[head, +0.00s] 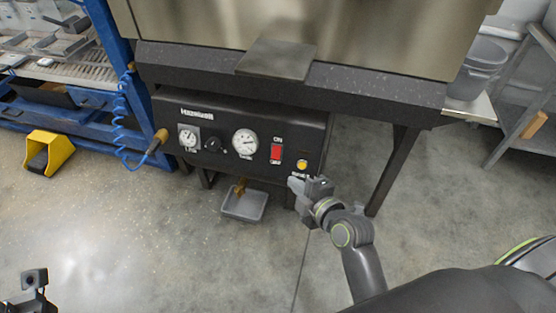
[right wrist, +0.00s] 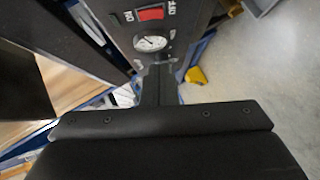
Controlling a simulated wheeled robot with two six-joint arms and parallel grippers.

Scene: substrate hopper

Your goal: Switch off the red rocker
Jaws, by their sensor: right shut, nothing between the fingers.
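The red rocker (head: 275,153) is on the front of a black control panel (head: 228,170), with ON printed above it and an OFF label below. It also shows at the top edge of the right wrist view (right wrist: 150,14). I cannot tell which way it is tipped. My right gripper (head: 295,185) is shut and empty, below and right of the rocker and apart from it. Its closed fingers (right wrist: 160,70) point toward the panel in the wrist view. Part of my left gripper (head: 36,278) shows at the bottom left; its fingers are not clear.
A round gauge (head: 244,142), a black knob (head: 214,145) and a yellow button (head: 302,165) share the panel. A dark plate (head: 276,60) juts out above it. A small grey tray (head: 244,204) is below. A table leg (head: 394,170) stands right; the floor in front is open.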

